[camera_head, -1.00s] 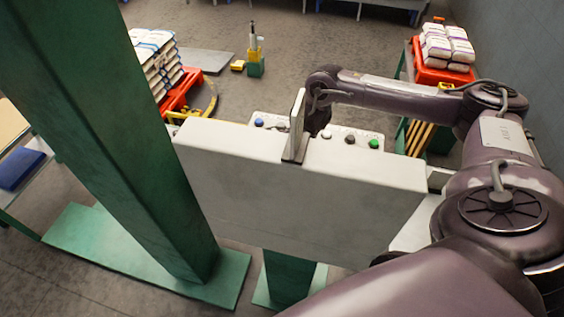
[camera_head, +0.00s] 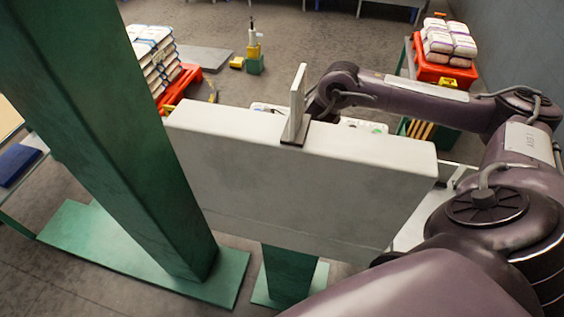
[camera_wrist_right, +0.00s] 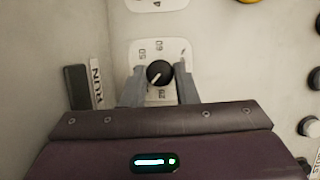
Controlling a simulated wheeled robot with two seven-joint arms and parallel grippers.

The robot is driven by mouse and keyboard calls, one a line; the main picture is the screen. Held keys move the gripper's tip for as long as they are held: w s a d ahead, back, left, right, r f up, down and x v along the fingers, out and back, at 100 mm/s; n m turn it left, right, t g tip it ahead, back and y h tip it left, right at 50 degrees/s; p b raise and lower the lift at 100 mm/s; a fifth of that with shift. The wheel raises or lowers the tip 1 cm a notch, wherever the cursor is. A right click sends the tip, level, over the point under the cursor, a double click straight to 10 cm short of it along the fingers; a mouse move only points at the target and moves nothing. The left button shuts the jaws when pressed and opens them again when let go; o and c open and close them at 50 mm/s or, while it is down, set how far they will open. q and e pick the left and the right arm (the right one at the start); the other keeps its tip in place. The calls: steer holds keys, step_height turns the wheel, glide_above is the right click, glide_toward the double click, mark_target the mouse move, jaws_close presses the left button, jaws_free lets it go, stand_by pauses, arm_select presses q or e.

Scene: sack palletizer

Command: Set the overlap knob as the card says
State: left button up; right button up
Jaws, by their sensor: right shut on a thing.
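The overlap knob appears to be the round black knob (camera_wrist_right: 160,72) on a white dial plate (camera_wrist_right: 178,48) in the right wrist view. Its white pointer mark slants toward the lower left of the picture. Numbers on the plate show upside down, and the lower label is partly hidden by the gripper. My right gripper (camera_wrist_right: 161,80) is shut on the knob, one finger on each side. In the head view the control box (camera_head: 300,180) hides the knob and this gripper. A thin upright plate (camera_head: 297,104) stands on the box; no card text is readable there. My left gripper is not in view.
A RUN label (camera_wrist_right: 97,82) and a dark block sit beside the dial. Several dark buttons (camera_wrist_right: 308,126) line the panel's right side. A green post (camera_head: 120,150) stands left of the box. Stacked sacks (camera_head: 150,55) stand at the far left, others (camera_head: 448,40) at the back right.

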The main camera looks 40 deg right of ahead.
steer(key=shift+w+r, duration=0.1)
stand_by(0.4)
steer(key=o, duration=1)
steer(key=b+v, duration=0.2)
steer(key=v, duration=0.6)
